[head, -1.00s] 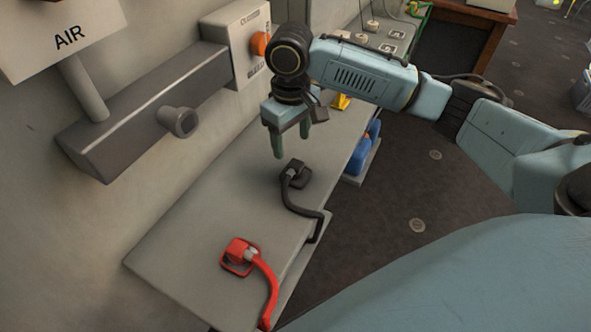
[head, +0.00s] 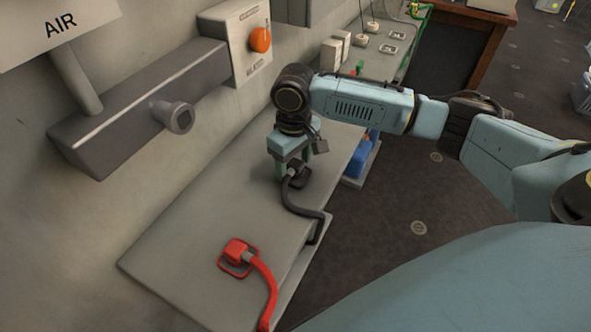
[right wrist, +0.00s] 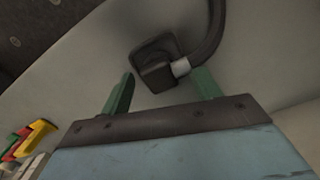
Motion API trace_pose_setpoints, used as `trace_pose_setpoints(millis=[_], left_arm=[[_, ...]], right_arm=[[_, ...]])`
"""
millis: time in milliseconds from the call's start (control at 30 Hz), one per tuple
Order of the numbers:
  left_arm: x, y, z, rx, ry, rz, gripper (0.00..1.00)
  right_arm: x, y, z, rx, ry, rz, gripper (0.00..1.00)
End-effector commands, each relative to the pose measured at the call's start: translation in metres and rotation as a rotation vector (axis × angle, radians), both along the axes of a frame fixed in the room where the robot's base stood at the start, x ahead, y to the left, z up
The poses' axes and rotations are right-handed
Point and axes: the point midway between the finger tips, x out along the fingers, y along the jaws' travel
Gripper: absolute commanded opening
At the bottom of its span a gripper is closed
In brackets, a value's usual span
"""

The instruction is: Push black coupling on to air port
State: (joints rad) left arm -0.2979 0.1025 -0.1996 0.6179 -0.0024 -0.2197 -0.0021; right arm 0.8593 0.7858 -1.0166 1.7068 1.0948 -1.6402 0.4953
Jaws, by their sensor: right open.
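The black coupling (head: 298,178) lies on the grey shelf (head: 180,245) with its black hose trailing over the front edge. My right gripper (head: 292,172) is open and points down at the coupling. In the right wrist view the coupling (right wrist: 157,62) shows just beyond and between the two green fingers (right wrist: 160,90), and I see no grip on it. The air port (head: 180,117) is a grey stub on the dark wall housing, under the AIR sign (head: 60,25). It is empty. My left gripper is not in view.
A red coupling (head: 238,252) with a red hose lies nearer on the shelf. A box with an orange knob (head: 260,40) is on the wall behind my right gripper. A blue object (head: 358,158) sits beside the shelf. The shelf's left part is clear.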

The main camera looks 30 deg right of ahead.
Motion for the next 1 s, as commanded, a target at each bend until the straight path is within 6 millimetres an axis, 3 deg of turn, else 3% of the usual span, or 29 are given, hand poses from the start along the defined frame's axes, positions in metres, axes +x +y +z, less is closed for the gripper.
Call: trace_pose_setpoints(millis=[367,733,1000], left_arm=[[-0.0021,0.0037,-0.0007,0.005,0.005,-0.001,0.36],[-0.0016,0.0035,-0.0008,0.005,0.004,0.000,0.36],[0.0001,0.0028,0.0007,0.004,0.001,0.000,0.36]], right_arm=[[0.0000,0.0004,-0.0031,0.000,-0.001,0.001,0.62],[0.0001,0.0004,-0.0029,0.000,-0.001,0.001,0.17],[0.0005,0.0004,0.0015,0.001,-0.002,0.000,0.17]])
